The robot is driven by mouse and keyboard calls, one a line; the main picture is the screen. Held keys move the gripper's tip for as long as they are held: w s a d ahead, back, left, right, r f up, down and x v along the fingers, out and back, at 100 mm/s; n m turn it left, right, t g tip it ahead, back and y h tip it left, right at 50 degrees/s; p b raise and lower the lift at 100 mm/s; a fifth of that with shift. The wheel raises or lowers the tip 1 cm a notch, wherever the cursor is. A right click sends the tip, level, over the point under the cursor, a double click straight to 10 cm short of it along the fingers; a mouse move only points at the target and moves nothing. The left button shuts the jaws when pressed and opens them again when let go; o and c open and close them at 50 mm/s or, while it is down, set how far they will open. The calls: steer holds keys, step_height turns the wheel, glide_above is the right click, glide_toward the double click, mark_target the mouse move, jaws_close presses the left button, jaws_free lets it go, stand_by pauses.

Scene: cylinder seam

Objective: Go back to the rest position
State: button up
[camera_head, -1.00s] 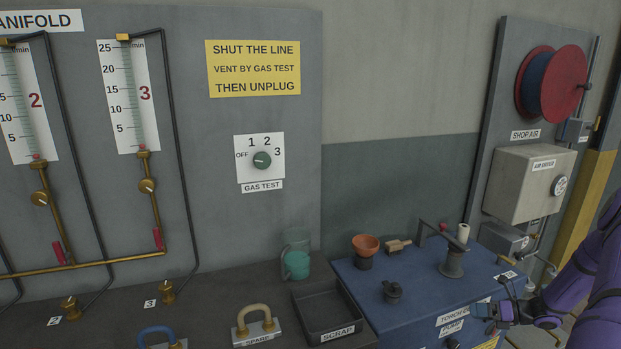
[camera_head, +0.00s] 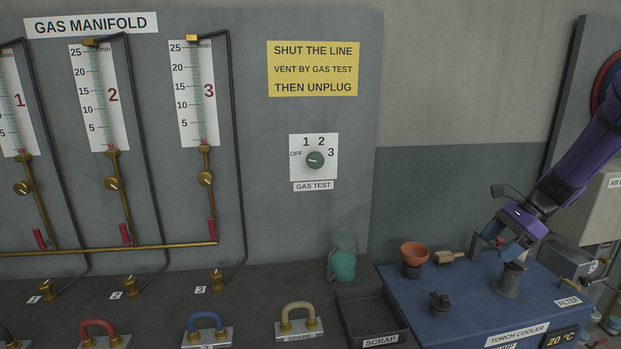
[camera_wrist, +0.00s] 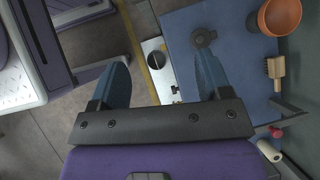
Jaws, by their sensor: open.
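My purple arm reaches in from the right in the head view. My gripper (camera_head: 508,245) is over the right part of the blue torch cooler box (camera_head: 455,318), near the grey post (camera_head: 507,281) on its top. In the wrist view my gripper (camera_wrist: 164,80) has its two blue fingers spread wide with nothing between them. Below the fingers are the grey floor and the front edge of the cooler, with a dark knob (camera_wrist: 153,60) on a pale panel.
On the cooler stand an orange funnel cup (camera_head: 414,254), a wooden brush (camera_head: 449,256) and a black cap (camera_head: 440,302). A scrap tray (camera_head: 372,316) and a teal mug (camera_head: 342,265) stand left of it. The gas manifold panel (camera_head: 262,150) rises behind the bench.

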steer(key=s+a+r+n+h, duration=0.5)
steer(key=s+a+r+n, duration=0.55)
steer(key=a+r, duration=0.3)
steer(key=s+a+r+n+t+h, duration=0.1)
steer(key=s+a+r+n+t, duration=0.1)
steer(key=s+n, duration=0.2)
steer(key=s+a+r+n+t+h, duration=0.1)
steer(key=s+a+r+n+t, duration=0.1)
steer(key=s, duration=0.9)
steer(key=shift+s+a+r+n, duration=0.25)
steer(key=shift+a+r+n, duration=0.25)
steer(key=shift+n, duration=0.65)
